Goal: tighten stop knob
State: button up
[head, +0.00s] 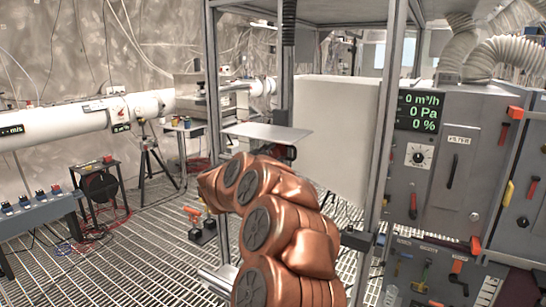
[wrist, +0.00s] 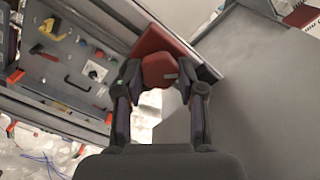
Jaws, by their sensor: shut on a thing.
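The red stop knob (wrist: 160,68) is in the upper middle of the wrist view. My gripper (wrist: 159,78) is shut on it, with one dark fingertip against each side. A red piece (wrist: 161,37) lies right behind the knob, along a dark edge. In the head view, my copper arm reaches up beneath a flat metal plate (head: 265,133) and hides most of my gripper. A small red and dark part shows just under the plate there; I cannot tell whether it is the knob. How far the knob is turned cannot be seen.
A large grey surface (wrist: 263,85) fills the right of the wrist view, close to my gripper. In the head view, a metal frame post (head: 385,120) and a control cabinet (head: 453,190) stand at the right. A tripod (head: 151,155) stands at the left on the grating floor.

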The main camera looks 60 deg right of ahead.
jog(key=shift+r, duration=0.1)
jog(key=o, duration=1.2)
jog(key=shift+c, duration=0.2)
jog(key=a, duration=1.2)
jog(key=shift+s, duration=0.25)
